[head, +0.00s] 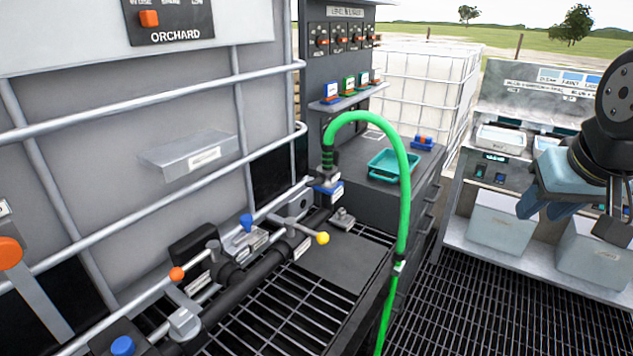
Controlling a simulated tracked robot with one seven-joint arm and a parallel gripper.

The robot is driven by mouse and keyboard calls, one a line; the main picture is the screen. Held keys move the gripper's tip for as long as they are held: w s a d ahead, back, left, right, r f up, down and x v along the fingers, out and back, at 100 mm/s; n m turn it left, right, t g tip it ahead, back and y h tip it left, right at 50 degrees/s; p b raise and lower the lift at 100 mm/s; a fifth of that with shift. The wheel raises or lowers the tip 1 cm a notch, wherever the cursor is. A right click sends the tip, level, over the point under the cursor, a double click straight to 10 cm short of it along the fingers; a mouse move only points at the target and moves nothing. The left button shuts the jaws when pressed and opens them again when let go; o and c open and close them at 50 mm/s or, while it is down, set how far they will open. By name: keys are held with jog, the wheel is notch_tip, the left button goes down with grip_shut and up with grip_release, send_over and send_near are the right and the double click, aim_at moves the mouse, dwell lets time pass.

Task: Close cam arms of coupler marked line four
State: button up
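A green hose (404,190) arches up from a dark coupler (327,177) with a blue-and-white tag at the end of the black manifold pipe. I cannot read a line number on the tag or make out the position of the coupler's cam arms. The black manifold pipe (262,262) carries valve handles with a yellow knob (322,238), a blue knob (246,221) and an orange knob (177,274). My gripper (545,210) hangs at the right, in front of the side bench and well away from the coupler. Its fingers are partly turned away, so its opening is unclear.
A caged tank (200,110) with metal bars fills the left. A teal tray (393,165) lies on the dark cabinet beyond the hose. A bench with pale bins (502,222) stands at right. The hose crosses the space between coupler and gripper. Grated floor (475,310) lies clear.

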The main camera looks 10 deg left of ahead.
jog(key=w+a+f+n+t+y, duration=0.1)
jog(key=w+a+f+n+t, duration=0.15)
jog(key=w+n, duration=0.55)
jog(key=w+a+f+n+t+y, duration=0.1)
jog(key=w+a+f+n+t, duration=0.2)
jog(key=w, duration=1)
jog(key=n+g+y, duration=0.4)
jog(key=n+y, duration=1.1)
jog(key=n, duration=0.3)
send_near(314, 186)
jog(key=x, duration=1.1)
jog(key=shift+w, duration=0.15)
jog(key=shift+c, duration=0.3)
grip_shut()
